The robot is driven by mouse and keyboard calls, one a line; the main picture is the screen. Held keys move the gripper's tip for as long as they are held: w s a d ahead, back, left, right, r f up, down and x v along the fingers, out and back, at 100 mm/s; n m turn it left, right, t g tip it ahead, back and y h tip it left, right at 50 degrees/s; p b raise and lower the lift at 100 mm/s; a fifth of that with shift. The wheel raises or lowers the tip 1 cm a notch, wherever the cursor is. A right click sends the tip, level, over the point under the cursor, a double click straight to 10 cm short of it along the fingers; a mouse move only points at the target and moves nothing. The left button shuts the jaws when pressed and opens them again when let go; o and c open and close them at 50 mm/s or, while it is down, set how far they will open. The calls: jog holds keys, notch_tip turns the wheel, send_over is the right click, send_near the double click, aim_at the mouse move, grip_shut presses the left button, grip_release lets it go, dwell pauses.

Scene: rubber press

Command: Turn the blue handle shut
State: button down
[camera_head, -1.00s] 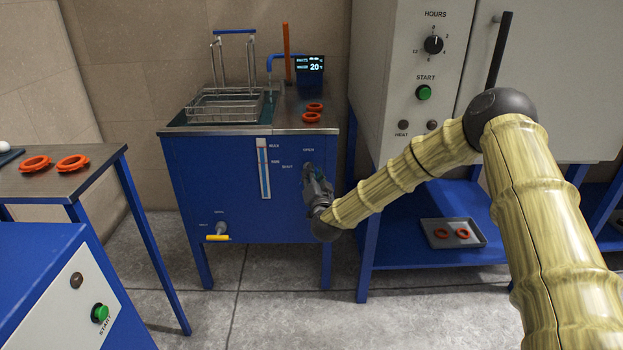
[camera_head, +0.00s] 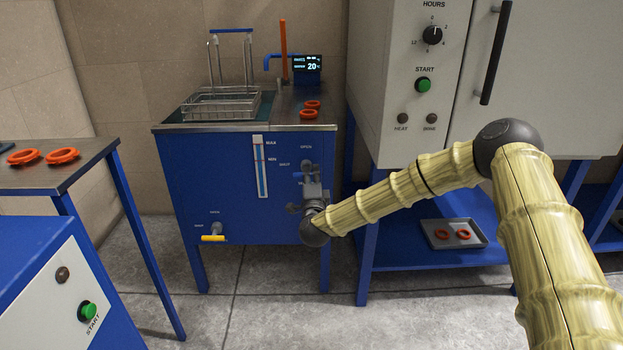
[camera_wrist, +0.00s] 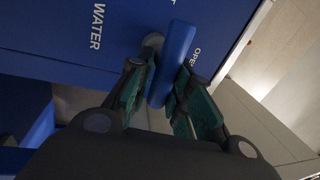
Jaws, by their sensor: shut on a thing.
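The blue handle (camera_wrist: 172,62) is a flat blue lever on a grey round valve stem, on the front of the blue water tank (camera_head: 200,185). In the wrist view it slants between the two green-padded fingers of my gripper (camera_wrist: 160,92), which are shut on it. "OPEN" is printed to its right there and "WATER" to its left. In the head view my gripper (camera_head: 313,188) is at the tank's right front, below the "OPEN" and "SHUT" marks, and hides most of the handle. Only a bit of blue shows at its left.
A yellow-handled drain tap (camera_head: 213,238) is low on the tank's front. A wire basket (camera_head: 222,104) and orange rings (camera_head: 309,113) are on top. A grey oven (camera_head: 400,90) stands right, over a tray (camera_head: 438,240). A table (camera_head: 70,180) stands left.

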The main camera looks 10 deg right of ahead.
jog(key=shift+r+m, duration=0.1)
jog(key=shift+m, duration=0.5)
jog(key=c, duration=1.3)
grip_release()
jog(key=shift+d, duration=0.1)
jog(key=shift+s+f, duration=0.2)
jog(key=shift+s, duration=0.3)
jog(key=v, duration=1.1)
jog(key=shift+w, duration=0.1)
